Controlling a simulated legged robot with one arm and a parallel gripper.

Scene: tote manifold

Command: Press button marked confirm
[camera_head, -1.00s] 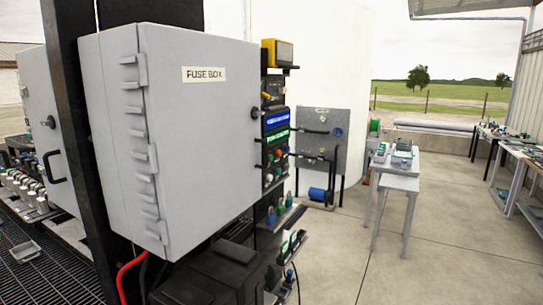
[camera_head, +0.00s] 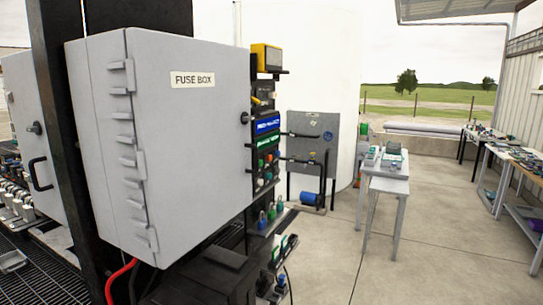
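No button with a readable confirm mark shows in the head view. A dark control panel (camera_head: 265,157) with small coloured buttons or knobs stands just right of the grey fuse box, seen at a steep angle. Above the buttons are a blue label strip (camera_head: 267,125) and a green one (camera_head: 268,141), too small to read. A yellow device (camera_head: 266,57) sits at the top of this column. My gripper is not in view.
The closed grey fuse box (camera_head: 185,140) fills the near left beside a black post (camera_head: 72,150). A grey table (camera_head: 384,185) with a lower bench stands mid-right. Workbenches (camera_head: 505,150) line the right wall. Concrete floor (camera_head: 440,240) between is clear.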

